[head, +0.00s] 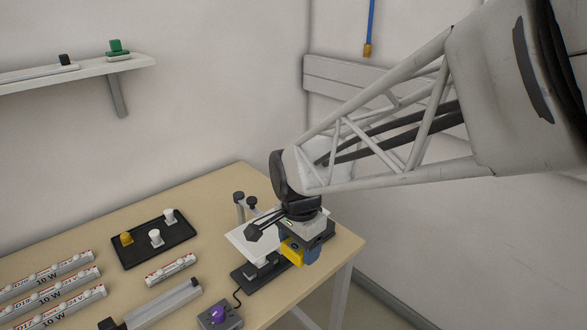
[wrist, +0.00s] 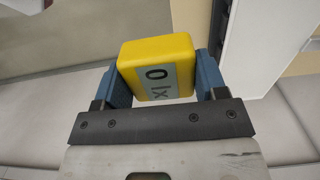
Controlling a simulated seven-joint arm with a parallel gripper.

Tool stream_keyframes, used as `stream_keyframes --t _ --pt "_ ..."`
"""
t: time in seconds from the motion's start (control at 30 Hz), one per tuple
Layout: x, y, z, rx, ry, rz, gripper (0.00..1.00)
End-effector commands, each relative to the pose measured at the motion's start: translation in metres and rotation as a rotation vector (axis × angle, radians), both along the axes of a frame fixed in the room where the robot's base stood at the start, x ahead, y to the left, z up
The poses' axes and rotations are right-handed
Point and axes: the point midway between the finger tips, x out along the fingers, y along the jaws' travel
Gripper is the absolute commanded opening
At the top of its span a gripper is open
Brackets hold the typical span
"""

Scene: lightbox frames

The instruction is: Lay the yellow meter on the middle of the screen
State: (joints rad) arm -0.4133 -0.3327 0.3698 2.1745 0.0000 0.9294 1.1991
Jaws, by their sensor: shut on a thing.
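The yellow meter (head: 291,253) is held in my gripper (head: 299,252), between its blue fingers. In the wrist view the meter (wrist: 156,62) shows a grey display reading "0 lx", and my gripper (wrist: 162,78) has one finger on each side of it. The screen appears to be the white panel (head: 243,240) on a dark stand at the table's right end; my gripper and wrist hide part of it. The meter is at the panel's right front side in the head view. A white panel (wrist: 262,45) shows right of the fingers in the wrist view. I cannot tell the meter's height above it.
A black tray (head: 130,257) with one yellow and two white knobs lies left of the stand. Several labelled tubes (head: 60,305), a short tube (head: 170,268), a grey bar (head: 165,304) and a box with a purple knob (head: 218,314) lie nearer. The table's right edge is close.

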Motion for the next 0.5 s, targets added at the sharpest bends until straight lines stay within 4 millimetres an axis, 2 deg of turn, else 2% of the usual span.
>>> stream_keyframes --t 0.33,0.5 --pt "0.001 0.0003 -0.0001 0.0 0.0 0.0 0.4" --pt "0.0082 0.0032 -0.0013 0.0 0.001 0.0 0.4"
